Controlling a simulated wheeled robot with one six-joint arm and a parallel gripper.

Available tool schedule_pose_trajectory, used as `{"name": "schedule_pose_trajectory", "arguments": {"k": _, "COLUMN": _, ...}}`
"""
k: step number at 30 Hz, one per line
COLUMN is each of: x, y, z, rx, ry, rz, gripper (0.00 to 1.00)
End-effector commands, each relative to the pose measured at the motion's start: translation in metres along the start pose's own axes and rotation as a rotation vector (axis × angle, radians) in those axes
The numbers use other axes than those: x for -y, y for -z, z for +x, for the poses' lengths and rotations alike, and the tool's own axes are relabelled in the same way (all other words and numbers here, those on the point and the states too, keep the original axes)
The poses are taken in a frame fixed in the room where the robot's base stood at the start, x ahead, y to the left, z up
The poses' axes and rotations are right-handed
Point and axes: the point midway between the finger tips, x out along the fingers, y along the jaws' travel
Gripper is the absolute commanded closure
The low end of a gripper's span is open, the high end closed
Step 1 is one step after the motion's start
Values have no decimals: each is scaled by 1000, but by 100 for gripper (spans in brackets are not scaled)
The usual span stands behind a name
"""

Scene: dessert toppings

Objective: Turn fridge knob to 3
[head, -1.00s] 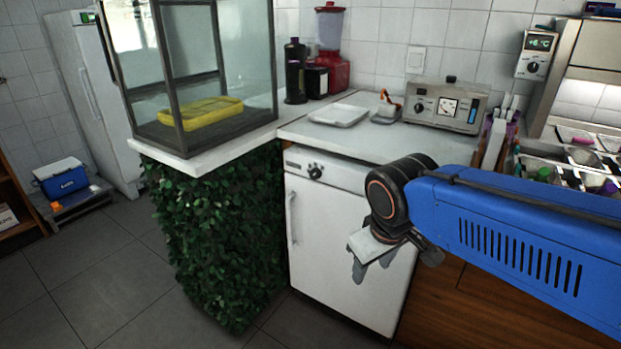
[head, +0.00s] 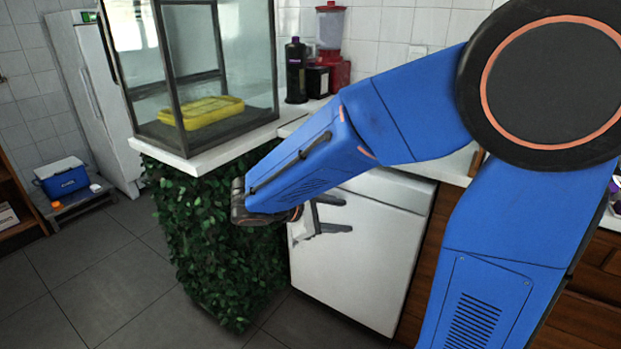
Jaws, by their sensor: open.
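The small white fridge (head: 350,268) stands under the counter, its door closed. The right part of its top panel (head: 400,190) shows. The knob on the left of that panel is hidden behind my blue arm, so its setting cannot be read. My gripper (head: 347,214) is in front of the upper part of the fridge door, with its two grey fingers apart and pointing right. It is open with nothing between the fingers. I cannot tell whether it touches the door.
A leafy green block (head: 220,260) under a glass case (head: 200,70) stands left of the fridge, close to my wrist. A yellow tray (head: 203,112) is inside the case. Wooden cabinet fronts are at the right. The tiled floor (head: 110,270) at left is clear.

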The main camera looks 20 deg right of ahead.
Motion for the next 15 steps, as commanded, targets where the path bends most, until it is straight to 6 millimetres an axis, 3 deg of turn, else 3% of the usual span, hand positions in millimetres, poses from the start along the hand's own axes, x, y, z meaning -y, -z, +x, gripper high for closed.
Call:
{"name": "schedule_pose_trajectory", "arguments": {"k": 9, "x": -54, "y": 78, "z": -54, "rx": 164, "ry": -335, "rz": -238, "gripper": 53}}
{"name": "schedule_pose_trajectory", "arguments": {"k": 15, "x": -71, "y": 119, "z": -90, "rx": 231, "ry": -504, "rz": -323, "gripper": 53}}
